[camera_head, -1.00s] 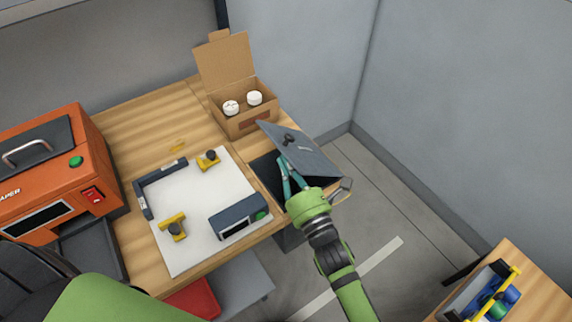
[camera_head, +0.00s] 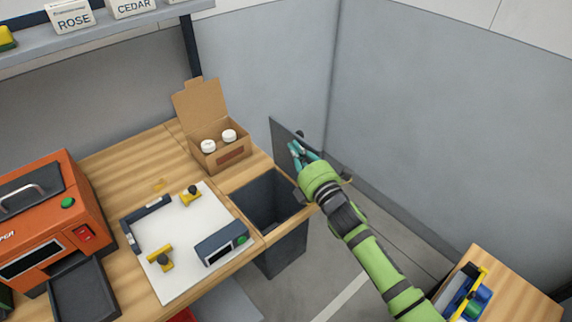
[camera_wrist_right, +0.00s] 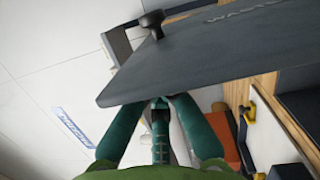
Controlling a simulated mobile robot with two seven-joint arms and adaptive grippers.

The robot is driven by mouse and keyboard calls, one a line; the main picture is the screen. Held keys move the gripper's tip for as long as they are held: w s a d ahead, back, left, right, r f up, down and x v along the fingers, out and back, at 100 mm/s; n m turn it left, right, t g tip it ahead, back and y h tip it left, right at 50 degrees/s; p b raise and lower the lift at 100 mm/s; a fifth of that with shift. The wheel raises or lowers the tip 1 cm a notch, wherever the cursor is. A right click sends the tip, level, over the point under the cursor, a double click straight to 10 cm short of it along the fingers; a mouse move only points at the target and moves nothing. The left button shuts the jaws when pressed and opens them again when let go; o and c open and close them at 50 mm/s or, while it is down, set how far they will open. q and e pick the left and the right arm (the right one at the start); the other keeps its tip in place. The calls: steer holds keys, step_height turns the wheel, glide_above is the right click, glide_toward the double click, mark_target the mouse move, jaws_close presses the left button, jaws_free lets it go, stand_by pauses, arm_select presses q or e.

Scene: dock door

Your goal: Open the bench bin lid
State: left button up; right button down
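The bench bin (camera_head: 284,243) is a dark box set into the right end of the wooden bench, and its mouth is uncovered. Its grey lid (camera_head: 285,129) stands raised steeply on the far right side of the opening. In the right wrist view, the lid (camera_wrist_right: 200,60) fills the upper middle, with a black knob on it. My right gripper (camera_head: 296,152) is at the lid's bin-side face, its teal fingers apart with nothing seen between them. In the wrist view its fingertips (camera_wrist_right: 160,101) meet the lid's edge, which partly hides them; contact is unclear. My left gripper is out of view.
An open cardboard box (camera_head: 220,152) with two white-topped items stands behind the bin. A white mat (camera_head: 185,225) with fixtures and an orange machine (camera_head: 45,215) lie left. Grey walls close in behind the lid. A second wooden table (camera_head: 520,290) is at lower right.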

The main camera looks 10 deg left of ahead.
steer(key=shift+w+d+r, duration=0.15)
steer(key=shift+w+d, duration=0.45)
steer(key=shift+w, duration=0.3)
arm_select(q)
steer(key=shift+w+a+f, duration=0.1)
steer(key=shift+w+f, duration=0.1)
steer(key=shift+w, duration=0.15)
